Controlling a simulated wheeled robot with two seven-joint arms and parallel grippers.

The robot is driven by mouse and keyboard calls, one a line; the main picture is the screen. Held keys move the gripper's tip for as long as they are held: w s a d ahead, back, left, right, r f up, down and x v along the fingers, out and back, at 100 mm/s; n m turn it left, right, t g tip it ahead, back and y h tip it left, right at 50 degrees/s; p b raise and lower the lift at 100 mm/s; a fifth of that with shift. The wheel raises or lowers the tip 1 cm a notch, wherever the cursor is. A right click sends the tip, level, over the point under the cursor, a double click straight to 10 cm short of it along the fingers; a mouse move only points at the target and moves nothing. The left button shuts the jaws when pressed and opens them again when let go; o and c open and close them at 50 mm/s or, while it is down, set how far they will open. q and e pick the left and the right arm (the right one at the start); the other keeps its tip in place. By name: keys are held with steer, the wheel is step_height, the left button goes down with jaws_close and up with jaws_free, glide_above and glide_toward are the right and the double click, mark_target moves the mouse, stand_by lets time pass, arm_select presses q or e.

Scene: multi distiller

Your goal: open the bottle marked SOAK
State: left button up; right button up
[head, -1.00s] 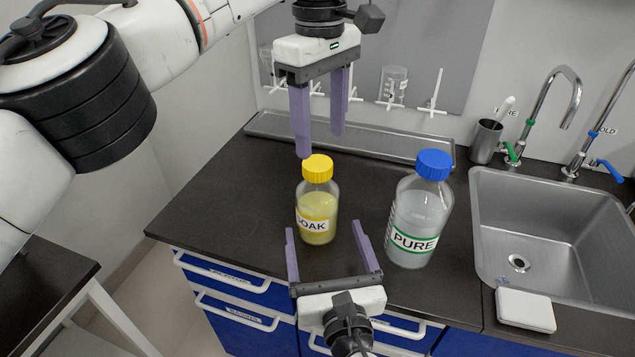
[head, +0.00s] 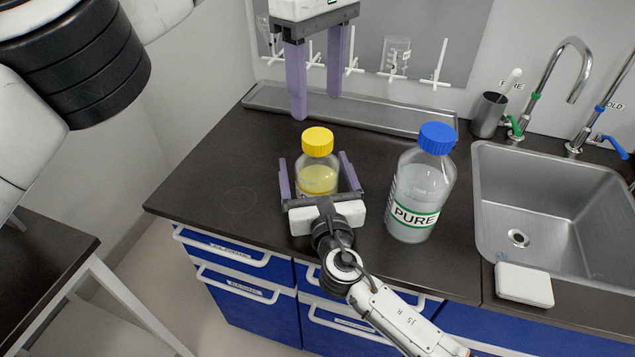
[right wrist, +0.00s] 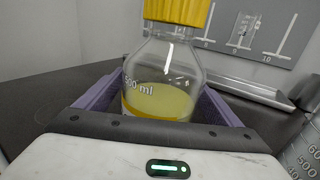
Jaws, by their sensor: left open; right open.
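The SOAK bottle (head: 318,178) is clear glass with a yellow cap (head: 317,141) and yellowish liquid. It stands upright on the dark counter; my right gripper now hides its label. My right gripper (head: 317,175) is open, with one purple finger on either side of the bottle's body. In the right wrist view the bottle (right wrist: 160,85) stands between the two fingers, and I cannot tell if they touch it. The cap is on. My left gripper (head: 315,105) is open and empty, pointing down above and behind the yellow cap.
A larger bottle marked PURE (head: 418,190) with a blue cap stands close to the right. A metal sink (head: 555,210) with taps is farther right. A metal tray (head: 380,123) runs along the back, below a pegboard with glassware. The counter's left side is clear.

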mark_target(318, 136)
steer(key=c, duration=2)
arm_select(q)
steer(key=shift+m, duration=0.4)
arm_select(e)
steer(key=shift+c, duration=0.9)
arm_select(q)
steer(key=m, duration=1.2)
steer(key=shift+f+m, duration=0.1)
steer(key=shift+m, duration=0.2)
steer(key=shift+f, duration=3.9)
